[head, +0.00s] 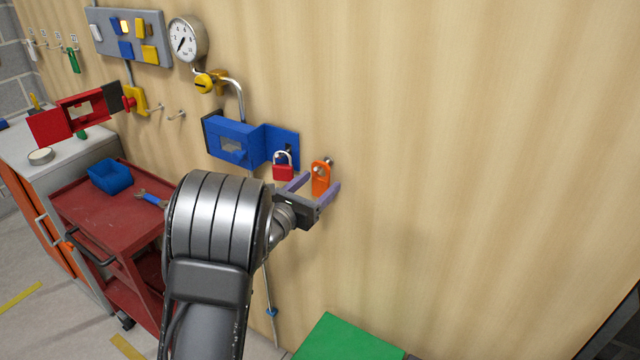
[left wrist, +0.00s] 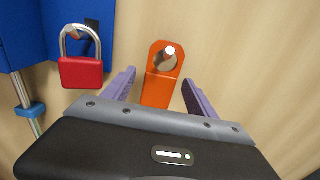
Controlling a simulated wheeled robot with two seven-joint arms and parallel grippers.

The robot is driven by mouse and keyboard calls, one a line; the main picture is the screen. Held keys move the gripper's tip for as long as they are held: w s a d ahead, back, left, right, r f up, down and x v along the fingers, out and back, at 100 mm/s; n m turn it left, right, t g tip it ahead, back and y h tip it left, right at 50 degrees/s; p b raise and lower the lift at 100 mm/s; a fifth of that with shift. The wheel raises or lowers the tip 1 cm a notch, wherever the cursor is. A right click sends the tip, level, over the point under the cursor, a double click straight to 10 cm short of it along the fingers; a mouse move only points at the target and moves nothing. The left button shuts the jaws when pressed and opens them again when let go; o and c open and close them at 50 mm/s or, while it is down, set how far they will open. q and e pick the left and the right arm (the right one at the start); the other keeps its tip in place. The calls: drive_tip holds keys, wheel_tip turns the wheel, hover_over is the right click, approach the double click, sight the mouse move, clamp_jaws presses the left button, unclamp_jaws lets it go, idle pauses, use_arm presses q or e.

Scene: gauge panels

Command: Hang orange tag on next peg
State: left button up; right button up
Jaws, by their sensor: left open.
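The orange tag (head: 320,180) hangs on a metal peg (head: 328,161) on the wooden wall, right of the blue lockout box. In the left wrist view the orange tag (left wrist: 160,76) has the peg (left wrist: 169,50) through its hole. My left gripper (head: 318,189) is open at the tag's lower part. In the left wrist view its purple fingers (left wrist: 159,92) stand on either side of the tag, with gaps visible. The tag's lower end is hidden behind the gripper body. My right gripper is not in view.
A red padlock (head: 283,171) hangs on the blue box (head: 240,142) just left of the tag. Two bare pegs (head: 177,115) stick out further left. A red cart (head: 100,210) stands at left, a green surface (head: 345,338) below. The wall to the right is clear.

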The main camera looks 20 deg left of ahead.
use_arm(q)
drive_tip(key=s, duration=0.6)
drive_tip(key=shift+s+a+b, duration=0.2)
drive_tip(key=shift+a+b, duration=0.15)
drive_tip(key=shift+a, duration=0.1)
